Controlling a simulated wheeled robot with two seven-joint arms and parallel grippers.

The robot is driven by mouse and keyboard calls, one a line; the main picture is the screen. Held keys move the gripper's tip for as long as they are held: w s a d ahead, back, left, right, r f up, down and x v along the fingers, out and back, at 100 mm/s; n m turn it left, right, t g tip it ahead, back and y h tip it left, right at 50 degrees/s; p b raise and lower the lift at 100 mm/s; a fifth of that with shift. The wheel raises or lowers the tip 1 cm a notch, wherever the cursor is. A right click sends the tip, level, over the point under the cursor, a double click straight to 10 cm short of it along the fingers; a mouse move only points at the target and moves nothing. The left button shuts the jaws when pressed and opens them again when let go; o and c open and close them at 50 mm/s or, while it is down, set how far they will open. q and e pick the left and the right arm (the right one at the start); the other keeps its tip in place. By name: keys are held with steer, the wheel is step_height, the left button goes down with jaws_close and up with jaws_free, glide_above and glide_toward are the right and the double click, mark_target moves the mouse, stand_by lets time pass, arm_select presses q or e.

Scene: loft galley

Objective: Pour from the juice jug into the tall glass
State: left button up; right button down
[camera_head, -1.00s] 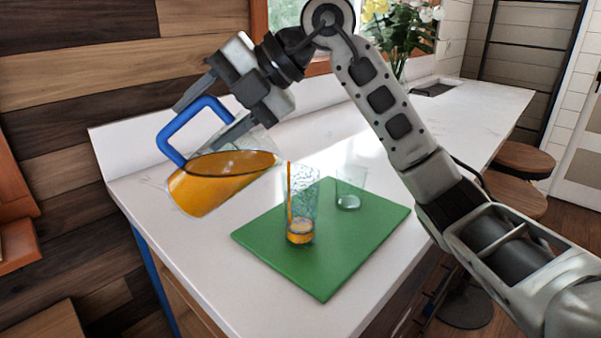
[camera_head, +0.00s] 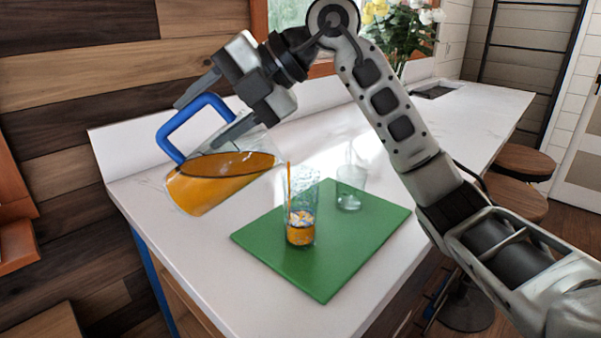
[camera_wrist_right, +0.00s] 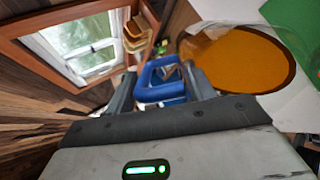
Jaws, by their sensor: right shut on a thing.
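The juice jug (camera_head: 215,180) is clear with a blue handle (camera_head: 185,118) and orange juice inside. It is tilted, its spout side toward the tall glass. The jug's juice also shows in the right wrist view (camera_wrist_right: 240,65). My right gripper (camera_head: 208,115) is shut on the blue handle and holds the jug above the counter. The tall glass (camera_head: 301,210) stands upright on a green board, with orange juice in its lower part. A thin orange stream (camera_head: 289,180) falls into the tall glass at its left side. My left gripper is not in view.
A shorter clear glass (camera_head: 350,188) stands on the green board (camera_head: 320,275), behind and right of the tall glass. The white counter (camera_head: 190,255) is otherwise clear nearby. Flowers (camera_head: 400,30) stand at the back, and stools (camera_head: 515,200) on the right.

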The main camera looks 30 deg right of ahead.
mark_target(179, 165)
steer(key=shift+w+a+r+h+p, duration=0.1)
steer(key=shift+a+r+h+p, duration=0.2)
steer(key=shift+p, duration=0.75)
steer(key=shift+w+a+f+g+h, duration=0.1)
steer(key=shift+a+f+g+h, duration=0.15)
steer(key=shift+f+h, duration=0.25)
steer(key=shift+w+a+f+g+h, duration=0.1)
steer(key=shift+a+f+g+h, duration=0.15)
steer(key=shift+f, duration=0.45)
steer(key=shift+a+f+h, duration=0.2)
steer(key=shift+f+h, duration=0.25)
steer(key=shift+f, duration=0.05)
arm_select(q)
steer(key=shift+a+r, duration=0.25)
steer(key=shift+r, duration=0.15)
arm_select(e)
steer(key=w+a+f+g+h, duration=0.2)
steer(key=a+f+h, duration=0.4)
steer(key=f+h, duration=0.1)
steer(key=shift+w+a+n, duration=0.15)
steer(key=shift+a+n, duration=0.25)
